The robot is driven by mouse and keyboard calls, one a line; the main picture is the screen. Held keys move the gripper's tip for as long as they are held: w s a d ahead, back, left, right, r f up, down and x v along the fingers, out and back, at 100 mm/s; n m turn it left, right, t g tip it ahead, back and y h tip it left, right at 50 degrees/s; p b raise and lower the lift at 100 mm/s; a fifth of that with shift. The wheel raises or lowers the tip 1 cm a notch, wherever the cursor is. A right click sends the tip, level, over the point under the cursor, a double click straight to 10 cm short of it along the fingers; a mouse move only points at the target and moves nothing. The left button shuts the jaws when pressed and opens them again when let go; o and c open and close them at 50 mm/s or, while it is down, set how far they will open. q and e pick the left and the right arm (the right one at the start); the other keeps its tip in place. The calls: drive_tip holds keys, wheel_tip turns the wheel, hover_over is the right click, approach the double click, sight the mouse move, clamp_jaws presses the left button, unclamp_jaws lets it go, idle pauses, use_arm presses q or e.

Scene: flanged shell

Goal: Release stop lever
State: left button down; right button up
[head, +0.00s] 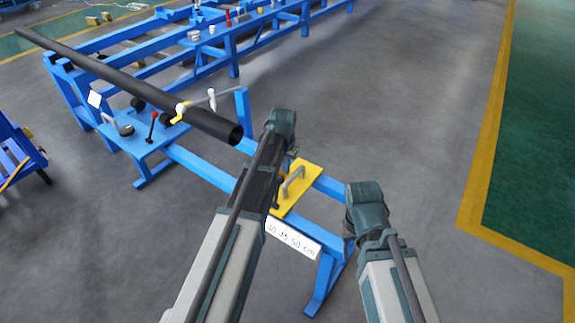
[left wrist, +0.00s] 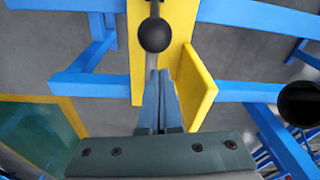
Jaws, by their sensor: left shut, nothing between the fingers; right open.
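The stop lever shows in the left wrist view as a grey rod with a black ball knob (left wrist: 155,36) in front of a yellow plate (left wrist: 203,92). In the head view the yellow plate (head: 311,178) sits on the blue frame with a bent grey handle (head: 296,182). My left gripper (left wrist: 160,75) is shut and empty, its fingertips just below the knob in the picture; I cannot tell whether they touch the rod. In the head view my left arm hides those fingers. My right gripper (head: 352,222) is at the frame's right end, its fingers mostly hidden, apart from the plate.
A long black pipe (head: 120,78) lies across the blue frame (head: 205,172), its open end left of my left wrist. A red-knobbed lever (head: 153,126) and a yellow-and-white fitting (head: 180,111) stand by it. A white sign (head: 293,240) hangs below the plate. Open floor lies right.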

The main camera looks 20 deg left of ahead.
use_arm(q)
drive_tip(key=shift+s+a+r, duration=0.1)
drive_tip(key=shift+s+r, duration=0.1)
drive_tip(key=shift+s, duration=0.35)
drive_tip(key=shift+s+r, duration=0.2)
drive_tip(key=shift+s, duration=0.35)
use_arm(e)
drive_tip(key=shift+r, duration=0.35)
use_arm(q)
drive_tip(key=shift+s+a+r+t, duration=0.1)
drive_tip(key=shift+s+a+t, duration=0.1)
drive_tip(key=shift+s+t, duration=0.2)
